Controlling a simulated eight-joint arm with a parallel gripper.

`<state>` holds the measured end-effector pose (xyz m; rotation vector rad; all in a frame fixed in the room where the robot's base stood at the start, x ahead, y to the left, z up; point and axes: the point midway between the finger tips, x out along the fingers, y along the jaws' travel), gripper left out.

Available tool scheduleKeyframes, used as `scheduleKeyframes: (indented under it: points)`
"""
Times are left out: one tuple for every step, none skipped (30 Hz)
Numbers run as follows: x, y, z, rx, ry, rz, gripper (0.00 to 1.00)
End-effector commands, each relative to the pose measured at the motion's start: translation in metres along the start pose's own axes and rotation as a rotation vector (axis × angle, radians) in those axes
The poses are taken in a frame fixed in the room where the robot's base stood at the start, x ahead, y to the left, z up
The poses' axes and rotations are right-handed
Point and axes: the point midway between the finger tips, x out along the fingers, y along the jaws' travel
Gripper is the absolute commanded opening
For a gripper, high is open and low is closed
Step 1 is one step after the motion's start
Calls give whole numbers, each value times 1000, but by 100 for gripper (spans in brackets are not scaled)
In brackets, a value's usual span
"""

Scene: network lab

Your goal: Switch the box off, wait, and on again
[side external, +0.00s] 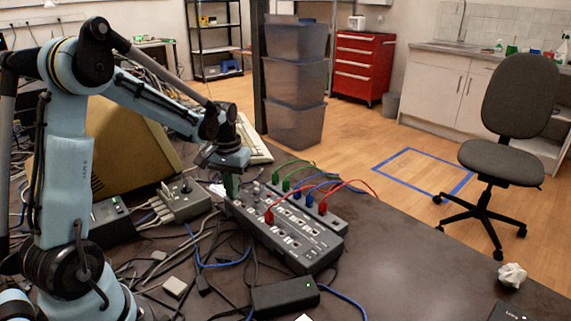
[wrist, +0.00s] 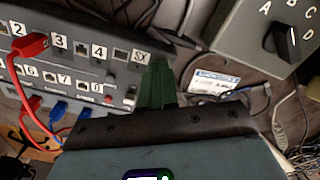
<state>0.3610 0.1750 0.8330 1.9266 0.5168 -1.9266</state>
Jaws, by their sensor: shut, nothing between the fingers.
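In the wrist view the fingertips (wrist: 157,72) are beside the box's end, near the last port.
A grey selector box (side external: 187,202) with a dial lettered A to D stands left of my gripper. Loose cables and a black power brick (side external: 285,296) lie in front. A beige monitor (side external: 125,150) stands behind my arm. The table's right side is mostly clear.

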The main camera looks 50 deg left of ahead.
Motion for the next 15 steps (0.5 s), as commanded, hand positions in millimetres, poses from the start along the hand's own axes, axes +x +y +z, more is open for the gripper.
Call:
scheduleKeyframes:
  points:
    - [1,0,0,0,0,0,0]
    - [1,0,0,0,0,0,0]
    - [1,0,0,0,0,0,0]
    - [2,0,0,0,0,0,0]
    - [2,0,0,0,0,0,0]
    - [2,0,0,0,0,0,0]
    - [1,0,0,0,0,0,0]
    - [1,0,0,0,0,0,0]
    - [-1,0,0,0,0,0,0]
    - [-2,0,0,0,0,0,0]
    - [-4,0,0,0,0,0,0]
    - [-6,0,0,0,0,0,0]
    - [-8,0,0,0,0,0,0]
    - [-9,0,0,0,0,0,0]
    - [-11,0,0,0,0,0,0]
